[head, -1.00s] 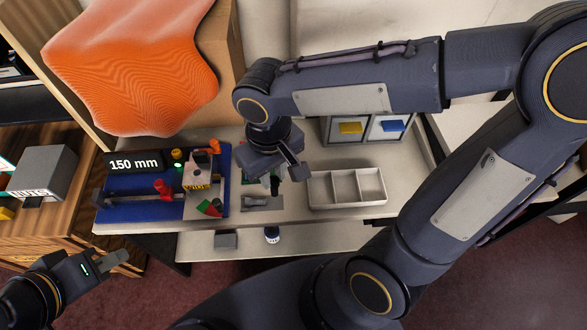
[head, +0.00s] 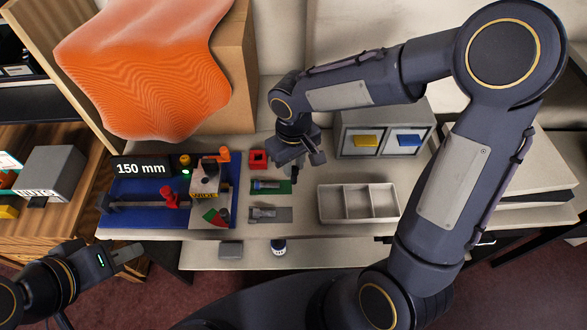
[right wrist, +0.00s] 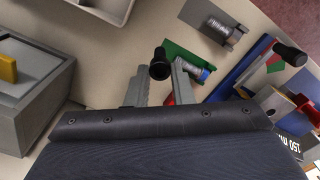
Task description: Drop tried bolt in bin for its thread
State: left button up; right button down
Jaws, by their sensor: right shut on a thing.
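My right gripper (head: 310,160) is shut on a black-headed bolt (right wrist: 160,66), which shows between its fingers in the right wrist view. It is above the table, right of a red block with a hole (head: 258,160) and up-left of a white tray (head: 322,203). The tray has three empty compartments. One bolt (head: 266,184) lies on a green plate (head: 285,187), and another bolt (head: 264,213) lies on a grey plate (head: 286,215). The held bolt's thread is not readable. My left gripper (head: 130,258) is low at the left, away from the table objects; its finger gap is unclear.
A blue board (head: 118,212) with a 150 mm display (head: 140,168) stands at the left. A grey cabinet (head: 346,142) with yellow and blue drawer handles stands behind the tray. An orange cloth-like sheet (head: 145,65) rises at the back left.

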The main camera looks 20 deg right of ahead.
aim_at(293, 171)
jog(key=shift+w+f, duration=0.2)
jog(key=shift+f, duration=0.05)
jog(key=shift+w+d+f, duration=0.1)
jog(key=shift+f, duration=0.8)
jog(key=shift+w+d+f, duration=0.1)
jog(key=shift+f, duration=0.8)
jog(key=shift+a+f+b, duration=0.1)
jog(key=shift+b, duration=0.25)
jog(key=c, duration=1.7)
grip_release()
jog(key=shift+f, duration=0.1)
jog(key=o, duration=0.4)
jog(key=shift+o, duration=0.2)
